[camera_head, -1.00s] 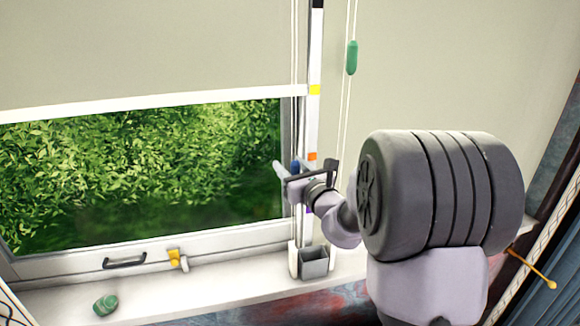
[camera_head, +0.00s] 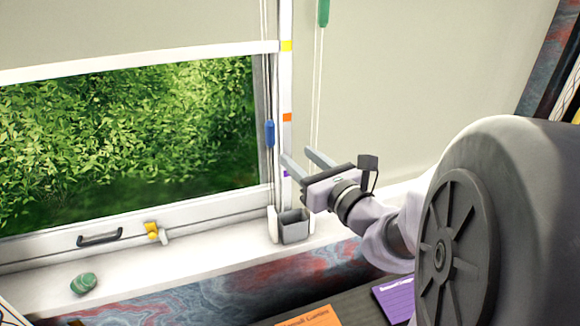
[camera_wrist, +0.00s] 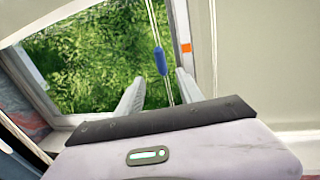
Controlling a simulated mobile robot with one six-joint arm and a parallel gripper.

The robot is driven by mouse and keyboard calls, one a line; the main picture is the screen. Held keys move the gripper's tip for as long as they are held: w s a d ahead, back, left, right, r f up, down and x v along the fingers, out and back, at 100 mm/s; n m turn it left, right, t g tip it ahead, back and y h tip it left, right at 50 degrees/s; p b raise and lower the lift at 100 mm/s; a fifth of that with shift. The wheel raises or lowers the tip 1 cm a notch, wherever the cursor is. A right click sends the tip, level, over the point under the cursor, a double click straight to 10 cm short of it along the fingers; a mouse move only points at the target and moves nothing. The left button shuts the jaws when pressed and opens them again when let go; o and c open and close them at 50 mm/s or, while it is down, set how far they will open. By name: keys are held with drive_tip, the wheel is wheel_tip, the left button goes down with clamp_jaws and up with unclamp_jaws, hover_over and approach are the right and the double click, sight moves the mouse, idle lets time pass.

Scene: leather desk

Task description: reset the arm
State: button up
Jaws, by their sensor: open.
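My gripper (camera_head: 303,162) is in the middle of the head view, in front of the window's right frame. Its two pale fingers are apart with nothing between them, and they point toward the window. In the wrist view the fingers (camera_wrist: 158,92) stand apart in front of the window. A blue cord pull (camera_head: 270,133) hangs at the window's right edge, left of my gripper; it also shows in the wrist view (camera_wrist: 161,61), beyond the fingers and not gripped.
A small grey box (camera_head: 294,230) stands on the white sill below my gripper. A green stone-like object (camera_head: 84,284) and a yellow latch (camera_head: 152,231) are further left. A green cord pull (camera_head: 323,12) hangs above. Orange (camera_head: 311,317) and purple (camera_head: 397,299) items lie at the bottom.

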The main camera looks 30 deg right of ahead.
drive_tip(key=shift+s, duration=0.2)
drive_tip(key=s+a+f+n+g+y+b, duration=0.1)
drive_tip(key=s+a+f+n+g+y, duration=0.15)
drive_tip(key=a+n, duration=0.35)
drive_tip(key=s+a+f+n+g+y+b, duration=0.1)
drive_tip(key=a+n+g+y, duration=0.15)
drive_tip(key=a, duration=0.55)
drive_tip(key=s+a+f+n+g+y+b, duration=0.1)
drive_tip(key=s+a+f+n+g+y, duration=0.15)
drive_tip(key=a+n, duration=0.4)
drive_tip(key=s+a+f+n+g, duration=0.3)
drive_tip(key=s+a+f+n, duration=0.2)
drive_tip(key=s+n, duration=0.1)
drive_tip(key=s+d+f+n+g+h+b, duration=0.1)
drive_tip(key=s+d+n+h, duration=0.4)
drive_tip(key=n, duration=0.5)
wheel_tip(320, 180, down, 2)
drive_tip(key=shift+s+f+n+g+b, duration=0.15)
drive_tip(key=shift+s+n+g+b, duration=0.25)
drive_tip(key=shift+s+b, duration=0.25)
drive_tip(key=shift+h, duration=0.25)
